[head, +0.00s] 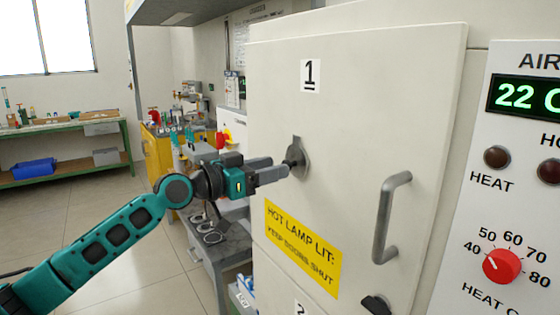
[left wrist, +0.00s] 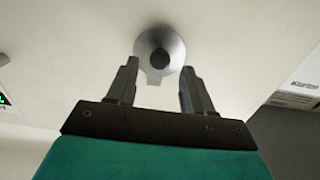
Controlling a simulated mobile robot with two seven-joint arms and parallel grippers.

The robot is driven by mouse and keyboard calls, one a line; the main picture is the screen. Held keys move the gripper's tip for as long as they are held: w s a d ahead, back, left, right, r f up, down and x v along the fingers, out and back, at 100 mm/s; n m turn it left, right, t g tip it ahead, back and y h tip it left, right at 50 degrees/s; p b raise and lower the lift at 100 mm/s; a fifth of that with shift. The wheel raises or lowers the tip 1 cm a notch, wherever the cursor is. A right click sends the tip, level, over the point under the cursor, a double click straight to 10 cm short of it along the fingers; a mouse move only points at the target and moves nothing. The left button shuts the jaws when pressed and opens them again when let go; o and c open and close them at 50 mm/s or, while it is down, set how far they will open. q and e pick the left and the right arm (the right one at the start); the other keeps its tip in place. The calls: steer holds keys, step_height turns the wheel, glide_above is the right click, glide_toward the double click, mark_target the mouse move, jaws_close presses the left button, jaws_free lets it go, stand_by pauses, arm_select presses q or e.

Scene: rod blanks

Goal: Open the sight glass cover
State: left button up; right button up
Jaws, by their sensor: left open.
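The sight glass cover (head: 304,158) is a grey metal plate with a narrow upper end, on the cream door (head: 350,100) marked 1. A dark round knob (head: 293,156) stands out from it. The glass behind the plate is not visible. My left gripper (head: 286,169) is open in front of the cover, its fingertips close to the knob. In the left wrist view, the cover (left wrist: 147,45) and knob (left wrist: 159,60) lie just beyond and between the two spread fingertips. I cannot tell whether a finger touches the knob. My right gripper is in neither view.
A grey bar handle (head: 388,218) juts from the door at right, above a dark latch (head: 376,304). A yellow hot lamp label (head: 302,248) is below the cover. The control panel (head: 520,200) is far right. A cluttered bench (head: 222,245) stands behind my left arm.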

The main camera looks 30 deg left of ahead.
arm_select(q)
steer(key=shift+p+x, duration=0.35)
steer(key=shift+x, duration=1.2)
steer(key=shift+s, duration=0.1)
jaws_close()
